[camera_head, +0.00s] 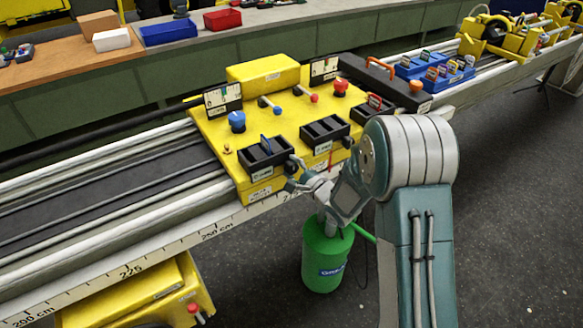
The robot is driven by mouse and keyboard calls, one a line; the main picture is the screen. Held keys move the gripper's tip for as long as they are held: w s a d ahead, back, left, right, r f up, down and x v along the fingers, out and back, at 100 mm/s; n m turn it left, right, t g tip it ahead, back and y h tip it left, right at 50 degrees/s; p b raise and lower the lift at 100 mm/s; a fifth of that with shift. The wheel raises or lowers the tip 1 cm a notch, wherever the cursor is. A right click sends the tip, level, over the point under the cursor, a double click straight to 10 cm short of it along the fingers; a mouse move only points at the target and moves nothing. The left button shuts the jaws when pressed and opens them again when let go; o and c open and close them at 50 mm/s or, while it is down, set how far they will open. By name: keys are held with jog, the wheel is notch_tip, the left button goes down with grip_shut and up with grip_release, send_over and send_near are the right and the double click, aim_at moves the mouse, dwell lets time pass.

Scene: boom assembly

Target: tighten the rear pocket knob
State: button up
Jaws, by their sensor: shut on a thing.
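A black pocket knob (291,163) shows at the left pocket's right front corner. My gripper (291,176) reaches in from the right and is shut on this knob; its fingers partly hide it. Another dark knob (347,141) is at the right pocket's corner, apart from my gripper. The pocket labels are too small to read, so I cannot tell which is marked rear.
A blue knob (237,120), small levers and a red button (341,86) stand behind the pockets. A blue rack (433,70) is farther right on the rail. A green cylinder (327,256) stands below my gripper. Open floor lies right.

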jog(key=shift+s+d+f, duration=0.1)
jog(key=shift+f, duration=0.25)
jog(key=o, duration=1.1)
jog(key=shift+o, duration=0.2)
jog(key=shift+r, duration=0.1)
jog(key=shift+r, duration=0.1)
jog(key=v, duration=1.1)
jog(key=shift+s+d, duration=0.25)
jog(key=shift+d, duration=0.05)
